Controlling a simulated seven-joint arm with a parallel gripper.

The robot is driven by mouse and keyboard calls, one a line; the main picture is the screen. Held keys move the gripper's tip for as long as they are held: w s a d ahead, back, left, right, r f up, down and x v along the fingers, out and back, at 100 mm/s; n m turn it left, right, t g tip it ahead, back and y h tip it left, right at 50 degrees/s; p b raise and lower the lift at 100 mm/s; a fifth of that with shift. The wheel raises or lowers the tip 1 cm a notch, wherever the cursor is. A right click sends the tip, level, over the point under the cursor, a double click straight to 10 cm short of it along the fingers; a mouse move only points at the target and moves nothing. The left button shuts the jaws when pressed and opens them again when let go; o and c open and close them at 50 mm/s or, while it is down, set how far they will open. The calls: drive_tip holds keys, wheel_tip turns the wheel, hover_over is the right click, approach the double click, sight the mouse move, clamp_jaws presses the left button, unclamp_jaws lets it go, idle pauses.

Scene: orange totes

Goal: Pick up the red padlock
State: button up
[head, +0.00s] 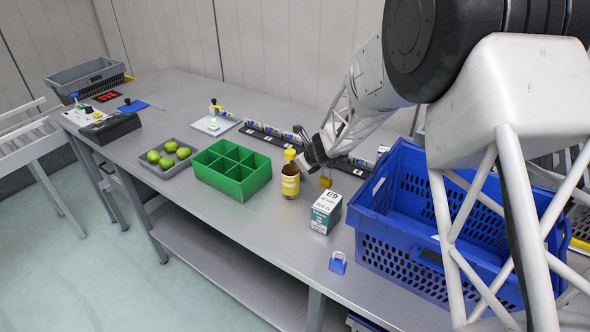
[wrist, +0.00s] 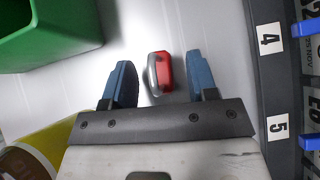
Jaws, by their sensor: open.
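The red padlock (wrist: 164,70) lies on the grey table in the wrist view, its grey shackle toward the left. My gripper (wrist: 159,60) is open, with one blue finger on each side of the padlock and a visible gap to each. I cannot tell how high the fingers are above the table. In the head view my gripper (head: 309,158) is low over the table behind the brown bottle, and the red padlock is hidden there.
Near my gripper are the yellow-capped bottle (head: 290,182), a brass padlock (head: 325,181), a white-and-teal box (head: 326,214) and a numbered rail (wrist: 272,80). A green divided bin (head: 232,183) stands left, a blue crate (head: 400,252) right. A blue padlock (head: 338,265) lies in front.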

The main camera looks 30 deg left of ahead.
drive_tip(key=shift+a+f, duration=0.3)
drive_tip(key=shift+a, duration=0.05)
drive_tip(key=shift+c, duration=0.4)
clamp_jaws()
